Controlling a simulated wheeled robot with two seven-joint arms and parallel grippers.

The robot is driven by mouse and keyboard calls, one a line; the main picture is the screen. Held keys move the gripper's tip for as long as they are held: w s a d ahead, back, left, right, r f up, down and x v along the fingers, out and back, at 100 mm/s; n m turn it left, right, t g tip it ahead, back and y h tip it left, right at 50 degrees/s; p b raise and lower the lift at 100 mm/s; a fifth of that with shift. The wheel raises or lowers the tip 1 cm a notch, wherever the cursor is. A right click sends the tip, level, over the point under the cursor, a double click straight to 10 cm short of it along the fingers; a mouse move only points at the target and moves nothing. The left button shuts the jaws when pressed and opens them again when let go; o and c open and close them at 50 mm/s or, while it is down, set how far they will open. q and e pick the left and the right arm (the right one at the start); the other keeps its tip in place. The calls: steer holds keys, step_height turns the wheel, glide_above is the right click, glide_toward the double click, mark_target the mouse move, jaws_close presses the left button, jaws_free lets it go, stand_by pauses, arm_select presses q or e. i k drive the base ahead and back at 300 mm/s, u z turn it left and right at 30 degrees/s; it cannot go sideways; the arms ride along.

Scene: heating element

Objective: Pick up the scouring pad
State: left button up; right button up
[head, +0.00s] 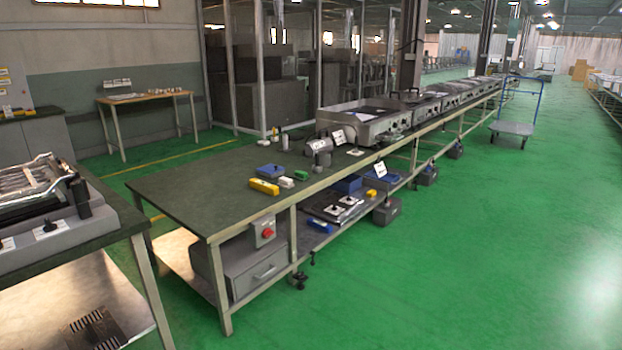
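A small green block (300,175) lies on the dark green top of the long workbench (190,196), near its front edge. It could be the scouring pad, but it is too small to tell for sure. A yellow block (264,187) and a small white item (286,182) lie to its left along the same edge. A blue box (270,170) sits just behind them. Neither of my grippers shows in the head view, and nothing is seen held.
A grey cooking appliance (362,124) stands farther along the bench. A second bench (105,222) with a heating appliance (40,195) is at the near left. A blue-handled trolley (513,128) stands at the back right. The green floor (430,270) on the right is clear.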

mark_target(298, 175)
steer(key=z, duration=0.35)
steer(key=i, duration=4.55)
steer(key=u, duration=0.4)
